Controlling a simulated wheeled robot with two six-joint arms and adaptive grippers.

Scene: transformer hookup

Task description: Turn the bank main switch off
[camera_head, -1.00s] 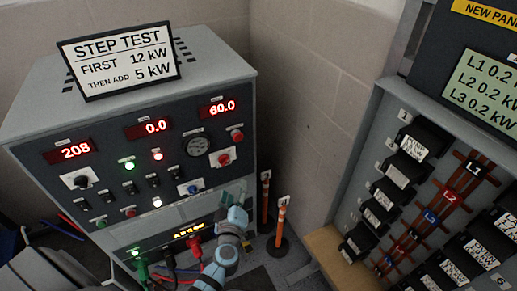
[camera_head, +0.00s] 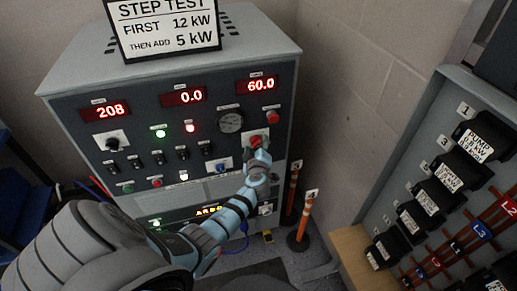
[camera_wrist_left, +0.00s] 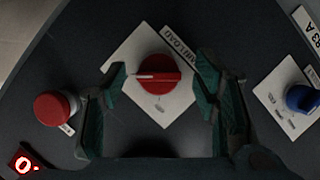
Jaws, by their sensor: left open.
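A red rotary knob (camera_wrist_left: 157,75) on a white square plate sits in the middle of the left wrist view, its white mark pointing to the picture's left. A partly readable label ending in "LOAD" is beside it. In the head view the red knob (camera_head: 256,140) is on the right of the grey load bank's (camera_head: 80,112) front panel, partly hidden by my gripper. My left gripper (camera_head: 259,155) is in front of it. In the left wrist view its open fingers (camera_wrist_left: 160,82) stand on either side of the knob; contact cannot be told. My right gripper is not in view.
A red push button (camera_wrist_left: 54,107) and a blue knob (camera_wrist_left: 303,98) flank the red knob. Displays (camera_head: 184,96) read 208, 0.0 and 60.0. Orange-and-black posts (camera_head: 304,215) stand right of the bank. A breaker panel (camera_head: 440,100) is at right.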

